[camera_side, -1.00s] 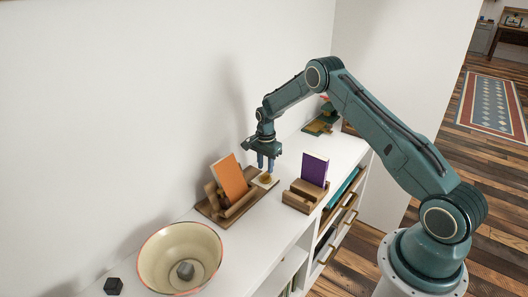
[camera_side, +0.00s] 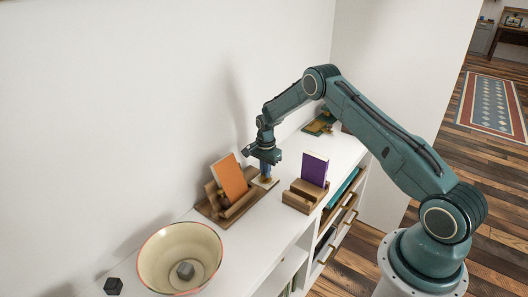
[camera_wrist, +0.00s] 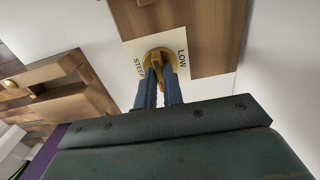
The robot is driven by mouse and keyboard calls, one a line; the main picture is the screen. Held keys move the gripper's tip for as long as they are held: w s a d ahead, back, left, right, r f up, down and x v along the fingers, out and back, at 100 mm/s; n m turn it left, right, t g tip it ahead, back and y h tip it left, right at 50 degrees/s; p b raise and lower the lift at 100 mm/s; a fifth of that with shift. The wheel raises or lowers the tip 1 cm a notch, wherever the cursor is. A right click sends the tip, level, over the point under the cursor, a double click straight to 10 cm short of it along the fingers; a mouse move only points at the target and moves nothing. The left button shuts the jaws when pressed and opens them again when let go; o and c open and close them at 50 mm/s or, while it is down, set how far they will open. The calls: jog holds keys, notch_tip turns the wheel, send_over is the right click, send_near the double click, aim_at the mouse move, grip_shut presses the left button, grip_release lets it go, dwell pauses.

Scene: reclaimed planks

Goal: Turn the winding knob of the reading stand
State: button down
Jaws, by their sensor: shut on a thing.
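The reading stand (camera_side: 212,205) is a wooden stand on the white cabinet top, with an orange book (camera_side: 230,177) leaning on it. At its right end is a pale plate; in the wrist view this dial plate (camera_wrist: 134,46) reads "STEEP" on the left and "LOW" on the right. The round brass winding knob (camera_wrist: 157,52) sits on the plate between the words. My gripper (camera_side: 264,179) points down at the plate. In the wrist view its two blue fingers are shut on the knob and hide its near part. The knob is hidden in the side view.
A second wooden holder (camera_side: 299,203) with a purple book (camera_side: 315,169) stands just right of my gripper. A cream bowl (camera_side: 158,247) with a grey lump inside and a dark block (camera_side: 113,286) are at the front left. A green object (camera_side: 320,124) stands behind, and the wall is close.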

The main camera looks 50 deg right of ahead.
jog(key=shift+n, duration=0.3)
jog(key=n, duration=1.3)
jog(key=shift+n, duration=2.2)
jog(key=c, duration=1.5)
grip_release()
